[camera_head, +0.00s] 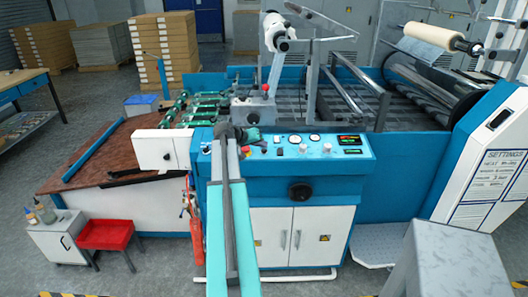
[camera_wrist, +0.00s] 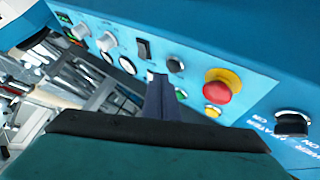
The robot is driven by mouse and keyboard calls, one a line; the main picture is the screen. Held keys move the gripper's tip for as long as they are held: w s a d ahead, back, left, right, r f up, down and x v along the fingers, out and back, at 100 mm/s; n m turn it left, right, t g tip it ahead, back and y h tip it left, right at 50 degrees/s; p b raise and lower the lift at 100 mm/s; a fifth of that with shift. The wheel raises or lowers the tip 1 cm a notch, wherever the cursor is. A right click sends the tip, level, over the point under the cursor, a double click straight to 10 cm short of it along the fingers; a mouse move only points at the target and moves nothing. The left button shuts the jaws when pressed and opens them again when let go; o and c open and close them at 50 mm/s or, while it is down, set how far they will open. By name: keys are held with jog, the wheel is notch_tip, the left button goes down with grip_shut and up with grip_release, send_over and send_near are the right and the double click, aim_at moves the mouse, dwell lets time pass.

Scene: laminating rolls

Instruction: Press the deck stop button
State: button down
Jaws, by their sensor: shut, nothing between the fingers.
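A red mushroom button on a yellow base (camera_wrist: 221,88) stands out from the blue control panel in the wrist view. Another red knob (camera_head: 265,87) sits on the grey unit on the machine deck; I cannot tell from a label which one is the deck stop. My gripper (camera_wrist: 161,92) is shut and empty, its dark fingers left of the mushroom button in the wrist view and apart from it in the picture.
The blue panel (camera_head: 349,165) carries gauges, white knobs and displays. A black rotary knob (camera_wrist: 293,123) with heater lettering lies right of the mushroom button, and a small yellow button (camera_wrist: 212,111) beside it. A black switch (camera_wrist: 144,48) and a dark button (camera_wrist: 175,65) are near the fingers.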

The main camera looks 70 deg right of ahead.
jog(key=shift+s+a+r+p, duration=0.1)
jog(key=shift+a+r+p, duration=0.15)
jog(key=shift+r, duration=0.55)
jog(key=shift+s+a+r+p, duration=0.1)
jog(key=shift+r+p, duration=0.25)
jog(key=shift+r, duration=0.5)
jog(key=shift+a+r+p, duration=0.2)
jog(key=shift+r+p, duration=0.1)
jog(key=shift+r, duration=0.5)
